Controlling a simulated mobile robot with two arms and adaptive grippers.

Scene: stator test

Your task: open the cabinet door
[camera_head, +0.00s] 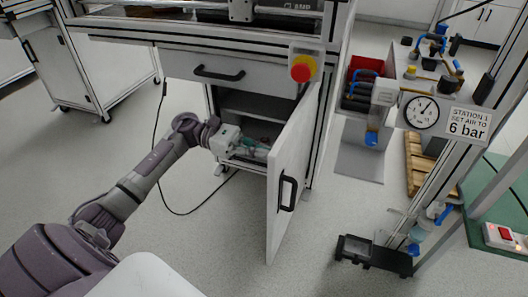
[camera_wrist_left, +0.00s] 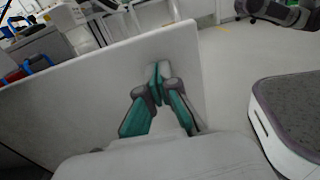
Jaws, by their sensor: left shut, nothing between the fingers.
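The white cabinet door (camera_head: 293,190) stands swung well out from the cabinet (camera_head: 314,130), hinged at its right side, with the dark interior showing. Its black handle (camera_head: 288,193) is on the outer face, and no gripper is on it. My left gripper (camera_head: 264,151) is at the opening, on the inner side of the door. Its teal fingers are shut and empty. In the left wrist view the fingertips (camera_wrist_left: 158,72) are in front of the door's white inner face (camera_wrist_left: 80,95); I cannot tell if they touch it. My right gripper is not in view.
A closed drawer (camera_head: 215,70) with a black handle is above the opening. A red emergency button (camera_head: 303,68) sits at the cabinet's upper corner. A gauge (camera_head: 421,111) and a frame with a dark foot (camera_head: 373,254) stand at the right.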

